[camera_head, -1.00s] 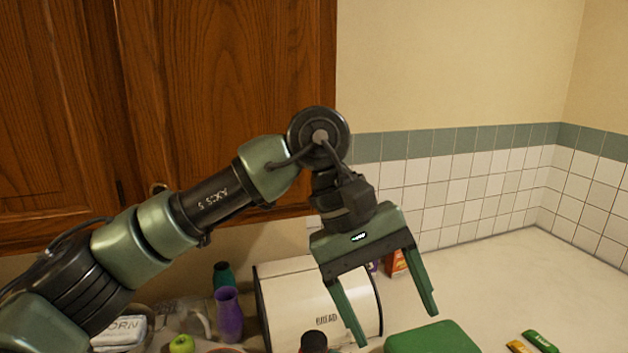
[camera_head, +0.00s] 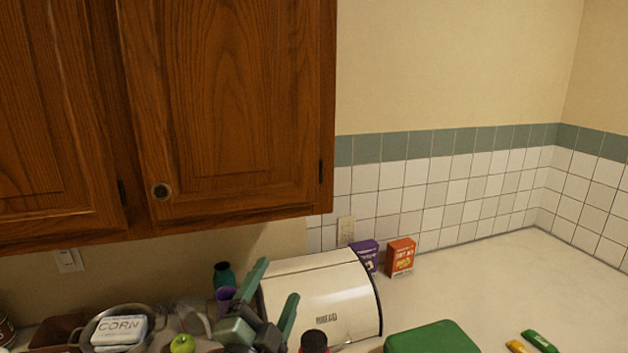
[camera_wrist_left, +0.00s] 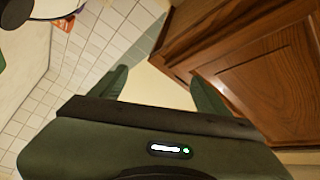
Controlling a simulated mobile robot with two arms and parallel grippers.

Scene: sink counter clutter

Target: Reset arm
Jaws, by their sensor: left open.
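My left gripper (camera_head: 272,300) is low in the head view, in front of the left end of the cream bread box (camera_head: 325,295). Its two green fingers point upward and stand apart, with nothing between them. In the left wrist view the fingers (camera_wrist_left: 160,85) are also spread and empty, with the wall and a wooden cabinet (camera_wrist_left: 255,60) beyond them. The rest of my left arm is mostly below the head view. My right gripper is in neither view.
Wooden cabinets (camera_head: 220,110) hang above the counter. A purple cup (camera_head: 224,298), a green apple (camera_head: 183,344) and a corn bag (camera_head: 120,330) crowd the left. A green box (camera_head: 432,340) stands at front right. The counter (camera_head: 500,280) behind it is largely clear.

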